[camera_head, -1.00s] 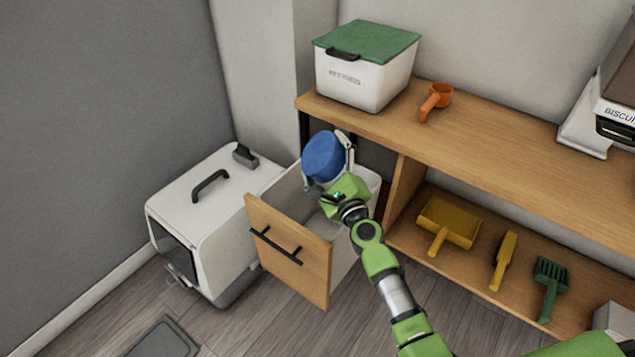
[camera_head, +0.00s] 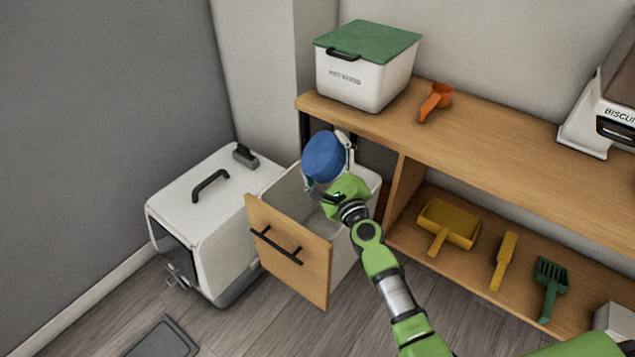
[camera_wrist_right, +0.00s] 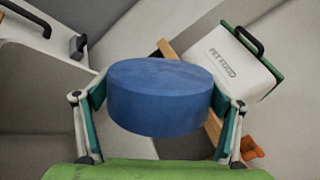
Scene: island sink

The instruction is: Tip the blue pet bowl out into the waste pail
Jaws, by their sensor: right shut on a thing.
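The blue pet bowl (camera_head: 323,157) is held tilted above the pulled-out drawer unit in the head view, its round outer face toward the camera. Its inside is hidden, so I cannot tell whether anything is in it. My right gripper (camera_head: 327,166) is shut on the bowl. In the right wrist view the bowl (camera_wrist_right: 160,96) sits between the two fingers of the gripper (camera_wrist_right: 160,105). The pale bin inside the wooden-fronted pull-out, likely the waste pail (camera_head: 291,190), is open at the top below the bowl. My left gripper is not in view.
A white pet carrier (camera_head: 209,212) stands left of the pull-out front (camera_head: 288,262). A white pet food box (camera_head: 362,80) and an orange scoop (camera_head: 435,100) are on the shelf top.

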